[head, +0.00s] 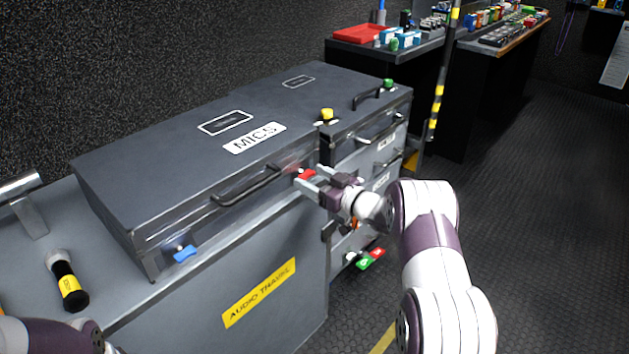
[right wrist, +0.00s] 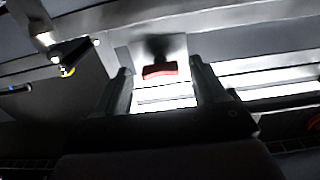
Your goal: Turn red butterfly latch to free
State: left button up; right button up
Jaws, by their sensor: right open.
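The red butterfly latch (head: 305,174) is on the front face of the dark grey MICS case, right of the case's handle. In the right wrist view the red latch (right wrist: 160,71) lies level on a bright metal plate, between and just beyond the fingertips. My right gripper (head: 314,180) is open at the latch, its fingers (right wrist: 160,84) spread to either side of it. I cannot tell whether they touch it. In the head view the fingers partly cover the latch. My left gripper is not in view; only part of my left arm shows at the bottom left.
The MICS case (head: 170,175) carries a black handle (head: 246,188) and a blue latch (head: 185,254) on its front. A yellow knob (head: 327,114) stands at its right end. A drawer unit (head: 372,140) stands beside it.

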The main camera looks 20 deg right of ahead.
jog(key=shift+c, duration=0.3)
jog(key=c, duration=1)
